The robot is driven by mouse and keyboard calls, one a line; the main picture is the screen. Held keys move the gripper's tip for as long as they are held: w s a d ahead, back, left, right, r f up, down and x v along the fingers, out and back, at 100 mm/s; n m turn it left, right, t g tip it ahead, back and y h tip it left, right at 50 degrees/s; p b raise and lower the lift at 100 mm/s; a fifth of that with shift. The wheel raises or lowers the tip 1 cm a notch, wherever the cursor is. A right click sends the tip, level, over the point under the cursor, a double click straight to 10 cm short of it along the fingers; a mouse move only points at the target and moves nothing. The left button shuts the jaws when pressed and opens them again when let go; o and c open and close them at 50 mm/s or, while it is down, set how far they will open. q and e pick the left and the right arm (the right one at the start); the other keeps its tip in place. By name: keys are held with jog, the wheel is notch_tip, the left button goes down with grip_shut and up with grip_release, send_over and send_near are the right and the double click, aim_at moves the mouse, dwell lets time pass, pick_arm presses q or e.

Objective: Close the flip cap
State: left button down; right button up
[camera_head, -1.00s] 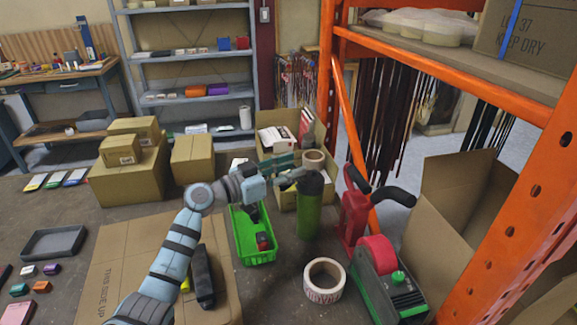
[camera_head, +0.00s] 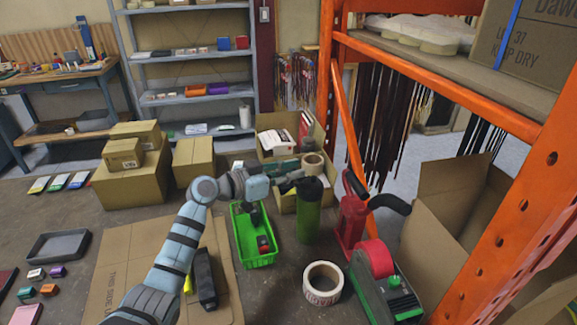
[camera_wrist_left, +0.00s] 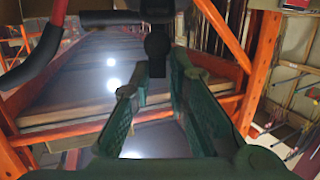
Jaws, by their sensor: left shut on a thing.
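A green bottle (camera_head: 308,222) stands upright on the floor-level surface, with a black cap (camera_head: 312,186) on top. My left gripper (camera_head: 294,185) reaches in from the left at cap height and meets the cap's left side. In the left wrist view its two green-padded fingers (camera_wrist_left: 158,85) point away from me, with a black rounded piece (camera_wrist_left: 157,46) at their tips that looks like part of the cap. The gripper is shut on it. Whether the flip lid is fully down cannot be told. My right gripper is not seen.
A green basket (camera_head: 262,260) stands left of the bottle, and an open carton (camera_head: 320,130) behind it. A tape roll (camera_head: 323,284) lies in front. A red-and-green tape dispenser (camera_head: 385,295) and the orange rack (camera_head: 440,75) are close on the right.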

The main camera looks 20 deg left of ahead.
pick_arm(q)
jog(key=g+p, duration=0.1)
jog(key=p, duration=0.1)
jog(key=w+d+r+g+y+p, duration=0.1)
jog(key=p, duration=0.1)
jog(key=g+y+p, duration=0.1)
jog(key=p, duration=0.2)
jog(key=shift+w+d+r, duration=0.2)
jog(key=shift+w+r, duration=0.2)
jog(key=shift+w+d+f+g+y+p, duration=0.2)
jog(key=shift+w+g+y+p, duration=0.1)
jog(key=shift+g+y+p, duration=0.3)
jog(key=c, duration=1.6)
grip_release()
jog(key=v, duration=1.2)
